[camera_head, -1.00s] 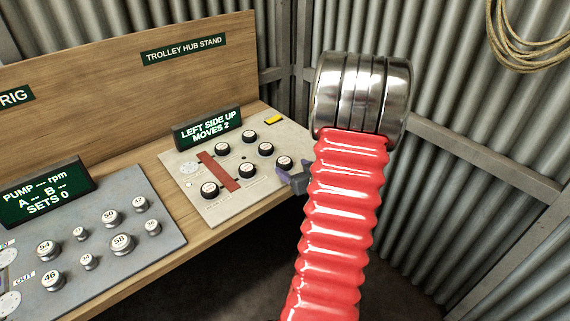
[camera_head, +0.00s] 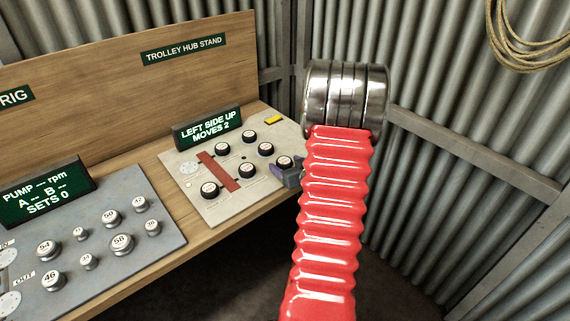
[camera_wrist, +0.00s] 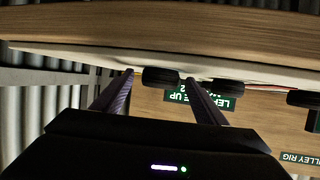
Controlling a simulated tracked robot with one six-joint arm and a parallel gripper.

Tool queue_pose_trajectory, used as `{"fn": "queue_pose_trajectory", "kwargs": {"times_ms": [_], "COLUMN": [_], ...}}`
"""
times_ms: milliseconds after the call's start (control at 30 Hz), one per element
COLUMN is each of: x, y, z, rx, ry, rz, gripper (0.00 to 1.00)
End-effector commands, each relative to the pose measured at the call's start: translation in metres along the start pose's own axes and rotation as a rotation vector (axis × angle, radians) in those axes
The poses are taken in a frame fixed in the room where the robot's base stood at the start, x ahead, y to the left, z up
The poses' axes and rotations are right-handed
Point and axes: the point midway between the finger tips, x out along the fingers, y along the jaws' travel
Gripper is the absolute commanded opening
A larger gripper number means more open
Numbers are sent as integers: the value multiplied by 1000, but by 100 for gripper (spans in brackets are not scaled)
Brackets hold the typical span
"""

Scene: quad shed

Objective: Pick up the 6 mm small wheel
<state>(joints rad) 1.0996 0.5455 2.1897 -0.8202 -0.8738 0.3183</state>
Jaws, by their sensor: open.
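Several small black wheels with pale tops sit on the light panel of the trolley hub stand. Their markings are too small to read, so I cannot tell by label which is the 6 mm one. The right-hand wheel (camera_head: 285,162) is closest to my gripper (camera_head: 289,177), which is partly hidden by my red arm. In the wrist view my gripper (camera_wrist: 160,76) is open, its two fingers apart. A black wheel (camera_wrist: 160,77) shows between the fingertips. I cannot tell whether either finger touches it.
The panel (camera_head: 228,206) also carries a red bar (camera_head: 218,172) and a display (camera_head: 207,128) reading "LEFT SIDE UP MOVES 2". Another wheel (camera_wrist: 228,87) stands beside a fingertip in the wrist view. A pump panel (camera_head: 100,275) with several knobs lies to the left. A yellow block (camera_head: 274,119) sits behind.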

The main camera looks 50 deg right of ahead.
Motion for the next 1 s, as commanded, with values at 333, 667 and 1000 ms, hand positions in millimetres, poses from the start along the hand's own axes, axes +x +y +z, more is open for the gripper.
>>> {"fn": "queue_pose_trajectory", "kwargs": {"times_ms": [333, 667, 1000], "x": [0, 0, 0], "y": [0, 0, 0], "z": [0, 0, 0], "rx": [0, 0, 0], "ry": [0, 0, 1], "rz": [0, 0, 1], "gripper": [54, 31, 21]}}
